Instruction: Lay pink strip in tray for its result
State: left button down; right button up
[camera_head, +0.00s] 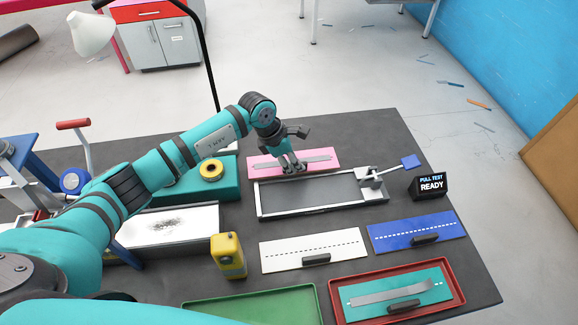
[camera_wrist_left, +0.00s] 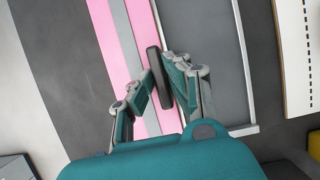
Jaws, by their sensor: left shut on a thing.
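The pink strip (camera_head: 327,157), with a grey band along it, lies just behind the pull test bed (camera_head: 262,206). It also shows in the left wrist view (camera_wrist_left: 105,30). My left gripper (camera_head: 291,167) is shut on the black handle (camera_wrist_left: 154,58) of the strip. I cannot tell whether the strip is touching the table. The green tray (camera_head: 190,304) at the front is empty where it shows. The red tray (camera_head: 336,306) at front right holds a teal strip (camera_head: 428,284). The display (camera_head: 431,185) reads "PULL TEST READY". My right gripper is not in view.
A white strip (camera_head: 275,253) and a blue strip (camera_head: 383,240) lie between the test bed and the trays. A yellow device (camera_head: 229,257) stands behind the green tray. The bed's clamp with a blue paddle (camera_head: 410,161) sticks up at its right end.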

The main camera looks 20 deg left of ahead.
pick_arm(q)
jog(key=w, duration=0.1)
jog(key=w+a+b, duration=0.1)
jog(key=shift+w+a+f, duration=0.2)
jog(key=shift+w, duration=0.2)
jog(key=shift+w+a+b, duration=0.2)
jog(key=shift+b, duration=0.15)
notch_tip(320, 180, down, 4)
jog(key=shift+r+b, duration=0.25)
jog(key=shift+b, duration=0.6)
jog(key=shift+w, duration=0.1)
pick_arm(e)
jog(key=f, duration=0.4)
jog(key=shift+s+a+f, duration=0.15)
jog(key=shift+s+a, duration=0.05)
pick_arm(q)
jog(key=c, duration=1.3)
grip_release()
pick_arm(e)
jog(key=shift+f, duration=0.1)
